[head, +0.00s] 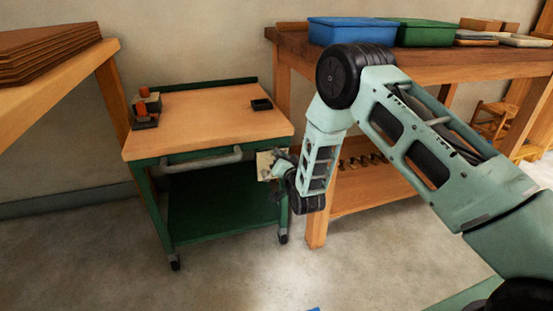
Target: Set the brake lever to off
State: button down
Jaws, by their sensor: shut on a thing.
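A green-framed cart (137,158) with a wooden top stands in the middle left. A pale plate (264,166) is at its right front corner, below the top. My gripper (278,163) is at this plate, small and partly hidden by my wrist. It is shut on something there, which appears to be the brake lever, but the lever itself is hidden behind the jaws. I cannot tell the lever's position or any marking on the plate.
A wooden bench with a blue bin (350,31) and a green bin (424,32) stands right of the cart. Another table with stacked brown sheets (45,52) is at left. A small black tray (262,104) lies on the cart. Floor in front is mostly clear.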

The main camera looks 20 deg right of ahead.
jog(key=d+f+m+b, duration=0.2)
jog(key=d+f+m, duration=0.2)
jog(key=m, duration=0.5)
jog(key=shift+f+b, duration=0.3)
jog(key=shift+f, duration=0.85)
jog(key=c, duration=1.3)
grip_release()
jog(key=shift+c, duration=0.2)
jog(key=s+p, duration=0.4)
jog(key=s, duration=1.3)
jog(key=shift+s, duration=0.25)
